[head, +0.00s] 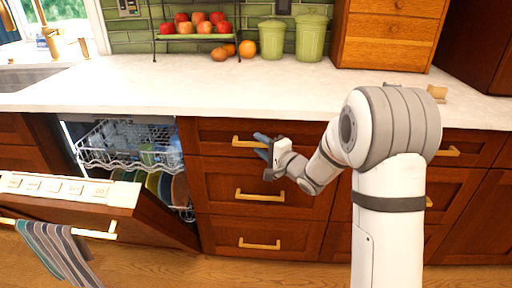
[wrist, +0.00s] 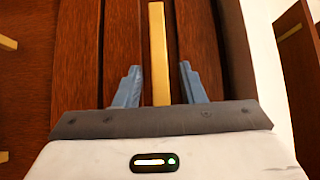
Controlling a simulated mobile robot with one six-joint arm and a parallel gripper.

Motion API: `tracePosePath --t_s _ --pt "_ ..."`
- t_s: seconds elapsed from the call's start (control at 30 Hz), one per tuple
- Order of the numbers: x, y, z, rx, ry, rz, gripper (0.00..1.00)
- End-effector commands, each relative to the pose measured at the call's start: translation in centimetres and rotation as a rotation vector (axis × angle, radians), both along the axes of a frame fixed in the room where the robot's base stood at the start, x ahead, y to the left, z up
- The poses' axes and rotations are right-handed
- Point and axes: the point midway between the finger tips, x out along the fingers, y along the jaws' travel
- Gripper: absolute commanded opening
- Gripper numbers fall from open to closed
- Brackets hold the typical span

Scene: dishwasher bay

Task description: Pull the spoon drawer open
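The top drawer (head: 215,133) under the counter is dark wood and looks shut; I cannot tell from any label that it is the spoon drawer. Its gold bar handle (head: 240,142) is level in the head view. My gripper (head: 259,145) is at the right end of this handle, its blue fingers one above the other. In the wrist view the handle (wrist: 157,35) runs between the two open fingers of my gripper (wrist: 159,67), with a gap on each side. The fingers do not appear to touch it. The right end of the handle is partly hidden in the head view.
Below are a middle drawer (head: 218,178) and a bottom drawer (head: 216,232), both shut. The dishwasher door (head: 85,193) hangs open at the left, with a towel (head: 57,250). The counter (head: 190,82) holds apples on a stand, green canisters (head: 311,38) and a wooden cabinet (head: 385,40).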

Motion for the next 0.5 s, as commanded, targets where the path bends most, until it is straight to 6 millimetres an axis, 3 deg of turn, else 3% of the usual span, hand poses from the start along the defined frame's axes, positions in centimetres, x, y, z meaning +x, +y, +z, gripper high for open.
tracePosePath --t_s 0.33,0.5 --pt "0.36 0.31 0.03 0.000 0.000 -0.001 0.36" --pt "0.37 0.28 0.03 0.000 0.000 -0.002 0.22"
